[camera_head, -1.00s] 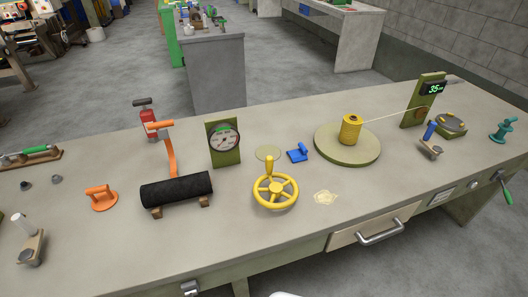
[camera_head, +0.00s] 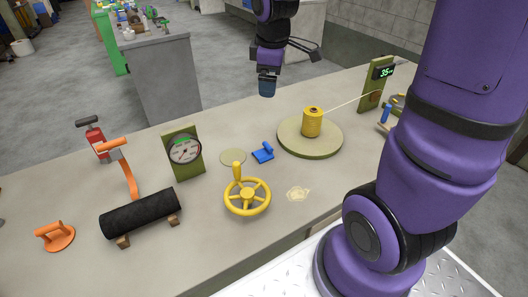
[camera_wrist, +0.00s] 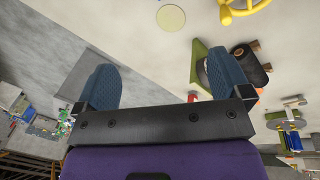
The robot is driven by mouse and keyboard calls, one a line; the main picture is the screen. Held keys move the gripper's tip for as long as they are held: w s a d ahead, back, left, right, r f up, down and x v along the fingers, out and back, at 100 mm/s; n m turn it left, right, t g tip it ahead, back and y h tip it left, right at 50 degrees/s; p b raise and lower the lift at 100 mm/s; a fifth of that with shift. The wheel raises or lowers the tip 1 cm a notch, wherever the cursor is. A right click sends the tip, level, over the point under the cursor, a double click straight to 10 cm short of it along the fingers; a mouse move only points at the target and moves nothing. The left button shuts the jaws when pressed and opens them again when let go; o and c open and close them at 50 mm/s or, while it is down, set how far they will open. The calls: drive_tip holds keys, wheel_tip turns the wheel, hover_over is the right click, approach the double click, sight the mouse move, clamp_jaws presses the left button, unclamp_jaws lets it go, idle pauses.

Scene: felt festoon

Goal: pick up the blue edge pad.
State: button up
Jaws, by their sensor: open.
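The blue edge pad (camera_head: 263,153) is a small flat blue piece with a raised grip. It lies on the bench between a flat olive disc (camera_head: 233,156) and the round turntable with the yellow spool, touching neither. My gripper (camera_head: 267,90) hangs above the far edge of the bench, behind the pad and well above it, pointing down in the head view. In the wrist view my gripper (camera_wrist: 174,80) has its two blue fingers wide apart with nothing between them. The pad cannot be made out clearly in the wrist view.
A yellow handwheel (camera_head: 247,196) stands in front of the pad. A dial gauge (camera_head: 184,151) is to the left, the yellow spool (camera_head: 312,122) on its turntable (camera_head: 310,147) to the right. A black roll (camera_head: 140,213) lies at front left. Bare bench surrounds the pad.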

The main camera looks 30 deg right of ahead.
drive_tip(key=w+d+f+n+g, duration=0.15)
drive_tip(key=w+f+n, duration=0.35)
drive_tip(key=f, duration=0.5)
drive_tip(key=n, duration=0.3)
hover_over(266, 145)
wheel_tip(266, 145, down, 11)
drive_tip(key=shift+g+y, duration=0.35)
drive_tip(key=shift+y, duration=0.05)
drive_tip(key=f, duration=0.5)
drive_tip(key=shift+w+a+f, duration=0.25)
drive_tip(key=shift+f, duration=0.15)
drive_tip(key=shift+s+d+f, duration=0.1)
drive_tip(key=shift+s+f, duration=0.1)
drive_tip(key=shift+f, duration=1.15)
drive_tip(key=shift+s+d+f, duration=0.1)
drive_tip(key=shift+s+f, duration=0.05)
drive_tip(key=shift+f, duration=1.2)
drive_tip(key=shift+c, duration=0.4)
drive_tip(key=c, duration=0.9)
